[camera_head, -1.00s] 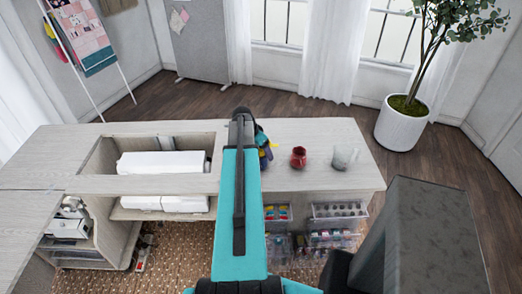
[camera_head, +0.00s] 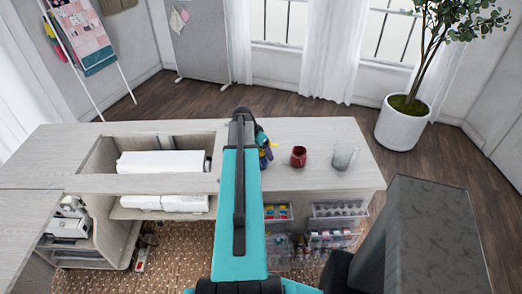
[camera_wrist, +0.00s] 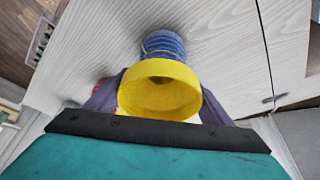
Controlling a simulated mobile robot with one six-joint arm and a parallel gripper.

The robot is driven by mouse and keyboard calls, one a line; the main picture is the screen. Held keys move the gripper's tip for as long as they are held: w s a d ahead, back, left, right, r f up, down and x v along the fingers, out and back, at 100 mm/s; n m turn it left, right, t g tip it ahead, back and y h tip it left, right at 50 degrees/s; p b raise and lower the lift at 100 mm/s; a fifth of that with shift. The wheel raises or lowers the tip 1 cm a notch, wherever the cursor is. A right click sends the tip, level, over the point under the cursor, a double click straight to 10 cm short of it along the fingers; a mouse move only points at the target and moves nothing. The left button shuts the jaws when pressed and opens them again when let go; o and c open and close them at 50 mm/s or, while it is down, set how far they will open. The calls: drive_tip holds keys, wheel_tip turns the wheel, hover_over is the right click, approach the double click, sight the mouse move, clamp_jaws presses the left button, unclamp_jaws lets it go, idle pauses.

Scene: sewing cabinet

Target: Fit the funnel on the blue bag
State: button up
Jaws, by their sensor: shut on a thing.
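The yellow funnel (camera_wrist: 160,92) fills the middle of the wrist view, its wide round rim toward the camera. My gripper (camera_wrist: 158,103) is shut on it, with a dark finger on each side. The blue bag (camera_wrist: 164,43) shows as a ribbed blue form just beyond the funnel. The funnel's rim hides the join, so I cannot tell whether the two touch. In the head view, my teal arm covers most of this spot; only small bits of the yellow funnel (camera_head: 268,154) and some blue show at its right side.
The pale wooden cabinet top (camera_head: 330,179) lies beneath. A red jar (camera_head: 298,157) and a clear glass (camera_head: 344,157) stand to the right of my gripper. An open well with a white machine (camera_head: 162,162) is to the left. Drawers (camera_head: 340,210) sit below the front edge.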

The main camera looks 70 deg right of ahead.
drive_tip(key=o, duration=1.1)
drive_tip(key=b+v, duration=0.3)
drive_tip(key=v, duration=1)
drive_tip(key=shift+a+r+b, duration=0.2)
drive_tip(key=shift+r+b, duration=0.15)
drive_tip(key=shift+b, duration=0.05)
